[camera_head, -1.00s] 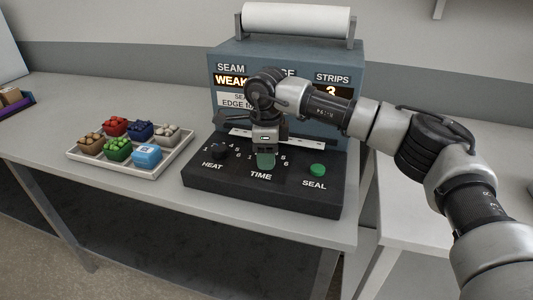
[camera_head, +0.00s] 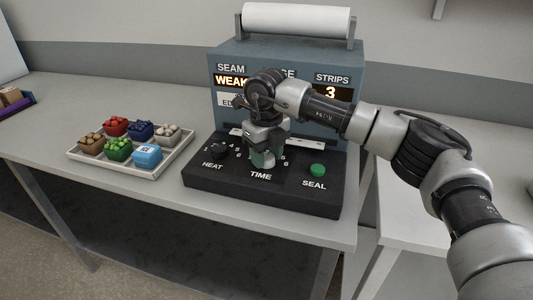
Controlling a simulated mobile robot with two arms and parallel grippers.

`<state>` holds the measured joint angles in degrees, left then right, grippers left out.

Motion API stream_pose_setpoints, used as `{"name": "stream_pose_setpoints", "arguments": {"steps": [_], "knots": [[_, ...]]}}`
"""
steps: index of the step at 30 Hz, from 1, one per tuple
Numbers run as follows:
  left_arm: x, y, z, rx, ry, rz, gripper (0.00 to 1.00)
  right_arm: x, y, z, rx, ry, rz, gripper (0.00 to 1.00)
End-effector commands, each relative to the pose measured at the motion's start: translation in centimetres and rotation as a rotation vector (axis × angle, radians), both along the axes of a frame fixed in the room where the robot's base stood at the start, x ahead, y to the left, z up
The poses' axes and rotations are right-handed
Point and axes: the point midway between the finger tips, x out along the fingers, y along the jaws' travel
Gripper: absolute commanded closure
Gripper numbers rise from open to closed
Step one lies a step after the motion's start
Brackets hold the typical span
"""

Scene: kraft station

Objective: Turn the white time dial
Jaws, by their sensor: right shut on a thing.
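The sealing machine (camera_head: 222,62) stands on the table with its black control panel (camera_head: 225,192) at the front. The white time dial (camera_head: 268,157) sits above the word TIME, mostly hidden by my right gripper (camera_head: 263,158). My right gripper points down and is shut on the dial; its wrist is turned at an angle. The black heat dial (camera_head: 219,150) is to the left and the green seal button (camera_head: 317,170) to the right. The display reads WEAK under SEAM and 3 under STRIPS; the middle reading is hidden by my arm. My left gripper is not in view.
A white tray (camera_head: 78,160) with several small coloured tubs stands left of the machine. A white roll (camera_head: 297,20) sits on top of the machine. A purple-edged tray (camera_head: 18,105) is at the far left. The table between is clear.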

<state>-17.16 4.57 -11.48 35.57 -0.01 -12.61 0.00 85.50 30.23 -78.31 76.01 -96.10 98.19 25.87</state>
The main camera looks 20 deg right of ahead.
Motion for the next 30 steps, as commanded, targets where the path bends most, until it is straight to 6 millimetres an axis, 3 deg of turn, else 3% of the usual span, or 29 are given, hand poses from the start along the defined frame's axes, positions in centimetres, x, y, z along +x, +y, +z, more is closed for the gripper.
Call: {"name": "stream_pose_setpoints", "arguments": {"steps": [9,25,26,30], "knots": [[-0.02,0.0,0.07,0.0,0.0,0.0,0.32,0.03,0.01,0.07,0.002,-0.002,-0.12,0.8],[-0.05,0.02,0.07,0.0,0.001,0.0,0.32,0.04,0.0,0.09,0.001,-0.003,-0.143,0.8],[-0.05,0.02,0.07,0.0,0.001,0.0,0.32,0.04,0.0,0.09,0.001,-0.003,-0.143,0.55],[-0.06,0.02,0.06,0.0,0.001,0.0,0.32,0.03,0.0,0.07,0.001,-0.002,-0.143,0.34]]}}
